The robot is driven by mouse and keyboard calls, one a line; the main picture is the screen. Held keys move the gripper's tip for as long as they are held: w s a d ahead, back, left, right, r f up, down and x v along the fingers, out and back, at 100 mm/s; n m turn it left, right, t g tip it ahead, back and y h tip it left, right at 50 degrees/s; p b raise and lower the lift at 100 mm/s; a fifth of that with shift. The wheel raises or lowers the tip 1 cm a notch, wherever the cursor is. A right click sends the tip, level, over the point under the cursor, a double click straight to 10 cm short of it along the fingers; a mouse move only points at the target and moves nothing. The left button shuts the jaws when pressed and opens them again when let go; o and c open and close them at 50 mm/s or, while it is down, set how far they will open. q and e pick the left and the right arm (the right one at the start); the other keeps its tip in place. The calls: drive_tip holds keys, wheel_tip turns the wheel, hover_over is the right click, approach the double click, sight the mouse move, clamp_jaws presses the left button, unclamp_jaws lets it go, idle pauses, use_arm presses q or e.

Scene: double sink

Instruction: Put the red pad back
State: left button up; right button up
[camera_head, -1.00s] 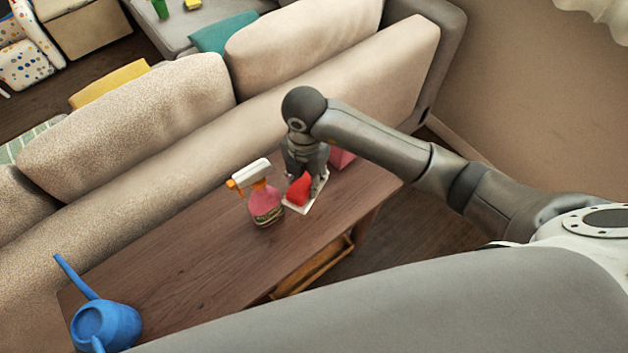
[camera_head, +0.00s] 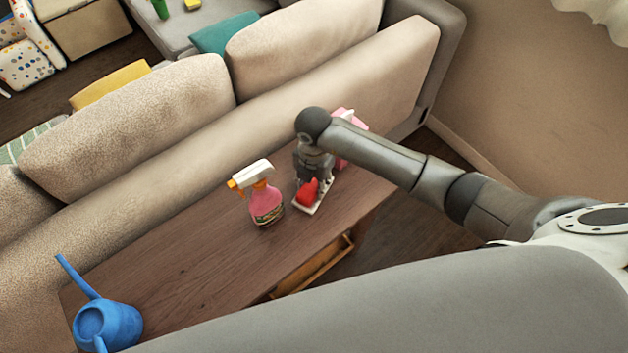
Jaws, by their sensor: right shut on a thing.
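The red pad (camera_head: 307,193) is at my right gripper (camera_head: 314,184), above or at a small white tray (camera_head: 312,209) on the wooden table. My right gripper points down and is shut on the red pad. The arm hides part of the pad and the tray, so I cannot tell whether the pad touches the tray. My left gripper is not in view.
A pink spray bottle (camera_head: 265,204) stands just left of the tray. Another pink object (camera_head: 345,148) is partly hidden behind my arm. A blue watering can (camera_head: 107,325) is at the table's left end. The table's (camera_head: 200,262) middle is clear. A beige sofa (camera_head: 170,180) runs behind.

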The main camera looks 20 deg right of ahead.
sight(314, 181)
drive_tip(key=o, duration=1)
drive_tip(key=shift+f, duration=0.15)
drive_tip(key=shift+r, duration=0.4)
wheel_tip(314, 181, up, 12)
drive_tip(key=shift+f, duration=0.2)
